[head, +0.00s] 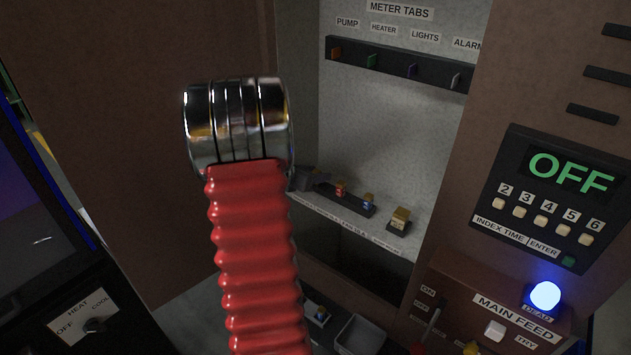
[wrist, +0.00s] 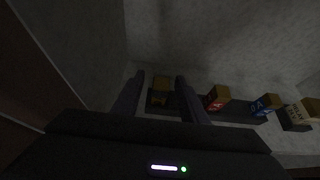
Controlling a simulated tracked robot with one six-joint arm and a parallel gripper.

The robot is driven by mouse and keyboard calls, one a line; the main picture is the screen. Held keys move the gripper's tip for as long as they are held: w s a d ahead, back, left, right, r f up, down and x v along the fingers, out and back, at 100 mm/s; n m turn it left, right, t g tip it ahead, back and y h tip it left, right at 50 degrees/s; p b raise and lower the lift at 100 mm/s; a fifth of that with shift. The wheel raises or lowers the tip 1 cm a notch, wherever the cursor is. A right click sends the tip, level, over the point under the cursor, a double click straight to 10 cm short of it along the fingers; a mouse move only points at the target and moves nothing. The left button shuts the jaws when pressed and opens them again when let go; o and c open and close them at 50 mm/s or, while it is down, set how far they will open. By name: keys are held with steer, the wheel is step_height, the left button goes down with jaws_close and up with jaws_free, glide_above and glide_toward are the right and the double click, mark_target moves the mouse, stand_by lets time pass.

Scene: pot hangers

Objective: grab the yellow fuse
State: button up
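The yellow fuse (wrist: 161,84) sits at the left end of a dark holder strip on a shelf in the wrist view. My gripper (wrist: 160,86) is open, with one finger on each side of the fuse. A gap shows on the left; I cannot tell whether the right finger touches it. In the head view my gripper (head: 310,179) is a dark shape at the strip's left end and hides the yellow fuse. A red-marked fuse (wrist: 217,97) and a blue-marked fuse (wrist: 265,104) stand to the right on the same strip.
A larger tan-topped block (head: 400,218) stands right of the strip. The cabinet back wall is close behind the fuses. A rail with coloured tabs (head: 395,65) is above. A panel reading OFF (head: 550,195) and a blue lamp (head: 545,296) are at the right.

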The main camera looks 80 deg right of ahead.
stand_by(0.3)
jaws_close()
stand_by(0.3)
